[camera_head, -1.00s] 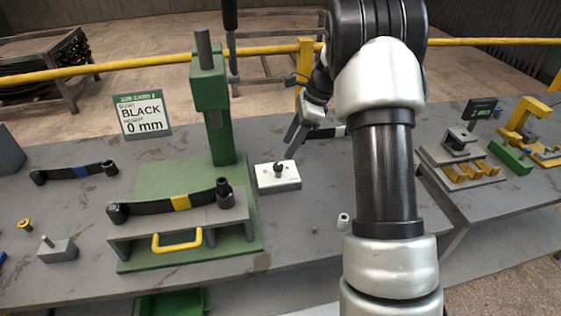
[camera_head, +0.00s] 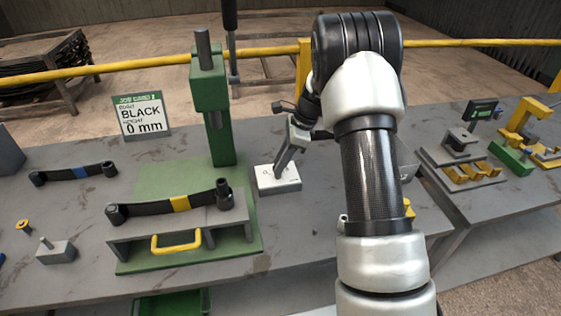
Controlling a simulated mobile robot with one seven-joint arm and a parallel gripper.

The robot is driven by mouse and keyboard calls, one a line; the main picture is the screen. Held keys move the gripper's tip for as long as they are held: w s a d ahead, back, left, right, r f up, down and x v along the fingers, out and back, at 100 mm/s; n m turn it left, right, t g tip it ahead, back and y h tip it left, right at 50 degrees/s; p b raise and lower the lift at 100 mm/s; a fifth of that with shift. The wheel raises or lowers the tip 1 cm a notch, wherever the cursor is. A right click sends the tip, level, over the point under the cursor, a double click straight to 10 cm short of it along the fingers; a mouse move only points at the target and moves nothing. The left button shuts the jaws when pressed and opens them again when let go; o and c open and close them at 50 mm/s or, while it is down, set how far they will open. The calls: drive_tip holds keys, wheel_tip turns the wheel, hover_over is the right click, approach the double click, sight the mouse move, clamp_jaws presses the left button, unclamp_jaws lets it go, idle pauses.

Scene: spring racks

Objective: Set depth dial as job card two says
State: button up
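The dial box (camera_head: 279,183) is a small white block on the grey bench, right of the green press (camera_head: 217,110). Its dark knob, which stands on top, is now hidden by my gripper. My gripper (camera_head: 279,168) points down onto the box at the knob's place. Its fingers show edge-on, so I cannot tell whether they are closed on the knob.
A second bench (camera_head: 480,205) with yellow fixtures is at right. The bench front, right of the press, is mostly clear.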

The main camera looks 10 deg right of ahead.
drive_tip(key=shift+c, duration=0.9)
drive_tip(key=shift+n, duration=0.3)
drive_tip(key=n+g+p, duration=0.1)
drive_tip(key=n, duration=0.1)
drive_tip(key=n+p, duration=0.1)
drive_tip(key=shift+w+r+n+g, duration=0.1)
drive_tip(key=shift+w+n+g, duration=0.1)
drive_tip(key=shift+n+g, duration=0.2)
drive_tip(key=n+g, duration=0.1)
drive_tip(key=n, duration=0.1)
drive_tip(key=n+p, duration=0.1)
drive_tip(key=n, duration=0.2)
drive_tip(key=shift+w+a+g+h, duration=0.1)
drive_tip(key=shift+w+g+h, duration=0.05)
drive_tip(key=shift+g+h, duration=0.25)
drive_tip(key=n+h, duration=0.1)
drive_tip(key=n, duration=0.2)
drive_tip(key=n+g, duration=0.1)
drive_tip(key=n, duration=0.2)
drive_tip(key=shift+w+a+h+p, duration=0.1)
drive_tip(key=shift+a+h+p, duration=0.05)
drive_tip(key=shift+h+p, duration=0.2)
drive_tip(key=shift+a+n+g+h, duration=0.15)
drive_tip(key=shift+n+h, duration=0.35)
drive_tip(key=shift+n, duration=0.6)
drive_tip(key=shift+n+g+h, duration=0.15)
drive_tip(key=shift+n+h, duration=0.3)
drive_tip(key=shift+n, duration=0.65)
drive_tip(key=o, duration=1.1)
drive_tip(key=shift+c, duration=0.2)
